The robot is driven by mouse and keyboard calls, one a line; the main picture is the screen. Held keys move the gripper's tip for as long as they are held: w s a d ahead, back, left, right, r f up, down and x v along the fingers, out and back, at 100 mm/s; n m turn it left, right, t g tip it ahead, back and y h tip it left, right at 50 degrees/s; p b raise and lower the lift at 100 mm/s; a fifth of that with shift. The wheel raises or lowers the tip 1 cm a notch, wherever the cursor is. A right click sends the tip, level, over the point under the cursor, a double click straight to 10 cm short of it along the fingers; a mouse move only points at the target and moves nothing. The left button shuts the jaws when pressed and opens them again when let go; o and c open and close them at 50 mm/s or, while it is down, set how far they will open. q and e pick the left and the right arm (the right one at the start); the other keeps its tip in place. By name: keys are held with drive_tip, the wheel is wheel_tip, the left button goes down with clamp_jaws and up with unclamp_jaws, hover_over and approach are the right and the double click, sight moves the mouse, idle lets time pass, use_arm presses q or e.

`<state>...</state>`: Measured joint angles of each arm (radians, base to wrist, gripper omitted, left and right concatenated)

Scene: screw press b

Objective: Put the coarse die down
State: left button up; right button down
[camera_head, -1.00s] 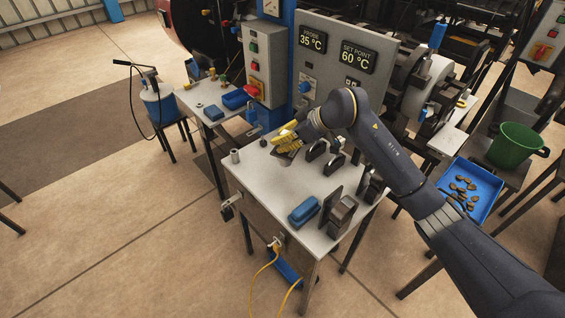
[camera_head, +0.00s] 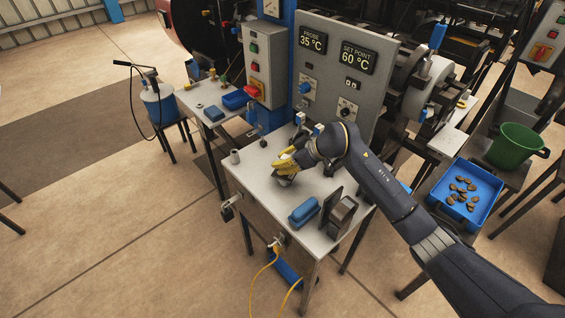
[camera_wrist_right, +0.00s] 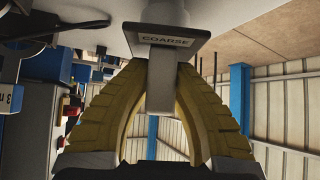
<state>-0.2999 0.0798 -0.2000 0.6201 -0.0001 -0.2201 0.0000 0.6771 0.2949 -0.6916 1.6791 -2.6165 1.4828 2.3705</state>
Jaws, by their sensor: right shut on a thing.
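The coarse die (camera_head: 285,182) is a grey metal piece held low over the front-left half of the grey-topped table (camera_head: 258,183). My right gripper (camera_head: 287,164) has yellow fingers and is shut on the die's upright grip. In the right wrist view the die's plate (camera_wrist_right: 167,39) reads "COARSE", and its pale grip is between the yellow fingers (camera_wrist_right: 161,72). A round part of the die shows beyond the plate, close to the tabletop; I cannot tell whether it touches. My left gripper is not in view.
A blue block (camera_head: 303,211) and a dark upright metal block (camera_head: 342,217) stand at the table's front right. A small grey cylinder (camera_head: 235,157) stands at the left edge. The control panel (camera_head: 335,75) rises behind. The tabletop left of the blue block is clear.

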idle(0.3)
drive_tip(key=c, duration=1.3)
unclamp_jaws()
drive_tip(key=shift+f, duration=0.1)
drive_tip(key=shift+o, duration=0.2)
drive_tip(key=v, duration=1.2)
drive_tip(key=shift+a, duration=0.1)
